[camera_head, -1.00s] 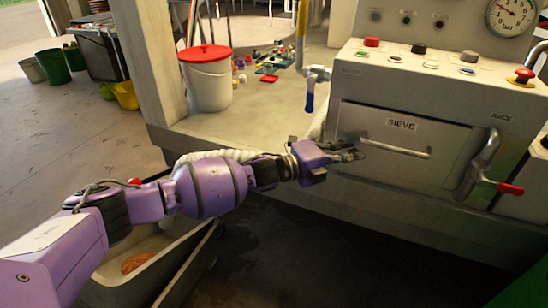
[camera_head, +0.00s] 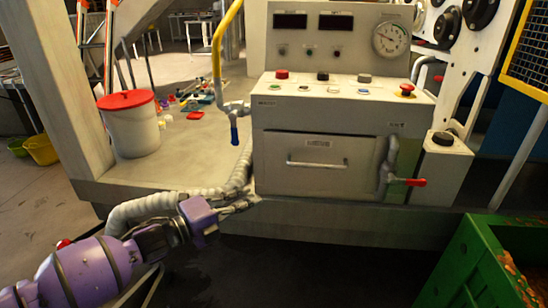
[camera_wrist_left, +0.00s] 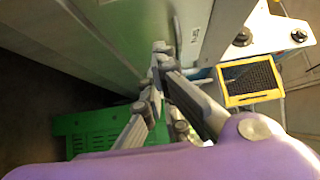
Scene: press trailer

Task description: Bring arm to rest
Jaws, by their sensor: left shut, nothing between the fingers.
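My left arm, purple with dark joints, comes in from the lower left in the head view. Its left gripper (camera_head: 240,205) is shut and empty, in front of the lower edge of the press trailer, below and left of the sieve drawer (camera_head: 318,165). The gripper's fingers also show in the left wrist view (camera_wrist_left: 158,85), close beside a pale panel. They look apart from the drawer's handle; whether they touch the trailer's edge I cannot tell. My right gripper is not in view.
A ribbed white hose (camera_head: 150,208) runs behind my left gripper. A white bucket with a red lid (camera_head: 133,130) stands on the trailer floor. A red-tipped lever (camera_head: 416,182) sticks out at the drawer's right. A green crate (camera_head: 470,262) stands at lower right. Dark floor lies open between.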

